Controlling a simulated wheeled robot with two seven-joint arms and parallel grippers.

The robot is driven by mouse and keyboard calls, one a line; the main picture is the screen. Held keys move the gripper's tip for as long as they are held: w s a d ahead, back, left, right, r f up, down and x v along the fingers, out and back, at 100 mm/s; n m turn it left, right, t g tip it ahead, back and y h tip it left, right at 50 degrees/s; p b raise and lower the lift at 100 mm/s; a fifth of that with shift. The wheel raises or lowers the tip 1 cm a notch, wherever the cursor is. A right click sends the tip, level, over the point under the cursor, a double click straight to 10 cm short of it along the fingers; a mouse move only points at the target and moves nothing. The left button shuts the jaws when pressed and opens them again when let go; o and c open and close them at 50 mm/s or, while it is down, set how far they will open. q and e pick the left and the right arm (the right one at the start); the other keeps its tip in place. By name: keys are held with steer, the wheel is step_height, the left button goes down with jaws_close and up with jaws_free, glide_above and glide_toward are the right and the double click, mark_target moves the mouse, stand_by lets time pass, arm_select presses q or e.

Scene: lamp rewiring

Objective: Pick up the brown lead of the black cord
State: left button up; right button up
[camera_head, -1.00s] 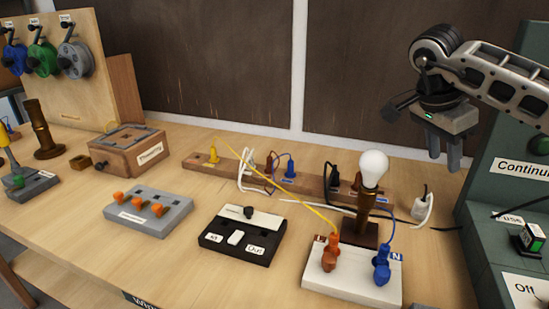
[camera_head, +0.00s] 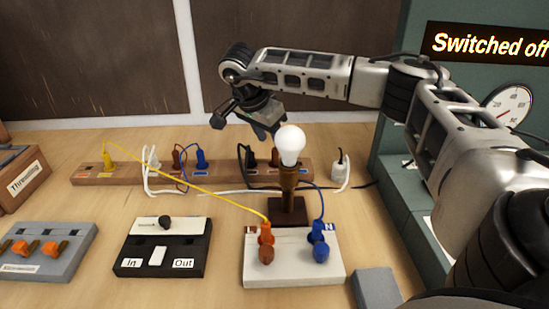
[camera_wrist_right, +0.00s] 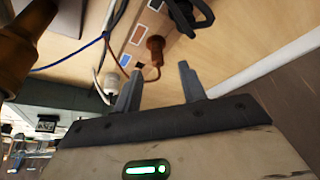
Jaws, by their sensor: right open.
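The brown lead (camera_wrist_right: 155,44) has a copper-brown plug standing on the wooden rail (camera_wrist_right: 122,28), with its thin brown wire curving off it. In the right wrist view it lies beyond the fingertips, between their lines and apart from them. In the head view the rail (camera_head: 120,178) runs behind the lamp, and the brown lead's plug (camera_head: 275,156) shows just left of the bulb. A black lead (camera_wrist_right: 187,14) of the cord stands beside it, also seen in the head view (camera_head: 250,156). My right gripper (camera_wrist_right: 160,88) is open and empty above the rail. My left gripper is out of view.
The lamp with its white bulb (camera_head: 291,145) stands in front of my right gripper. A white block (camera_head: 262,281) holds orange and blue plugs. A yellow lead (camera_head: 190,186) crosses the table. A white plug (camera_head: 340,169) stands right of the rail.

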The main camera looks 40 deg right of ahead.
mark_target(274, 149)
steer(key=shift+p+x, duration=0.4)
steer(key=shift+x, duration=2.35)
steer(key=shift+s+a, duration=0.1)
steer(key=shift+s, duration=0.05)
jaws_close()
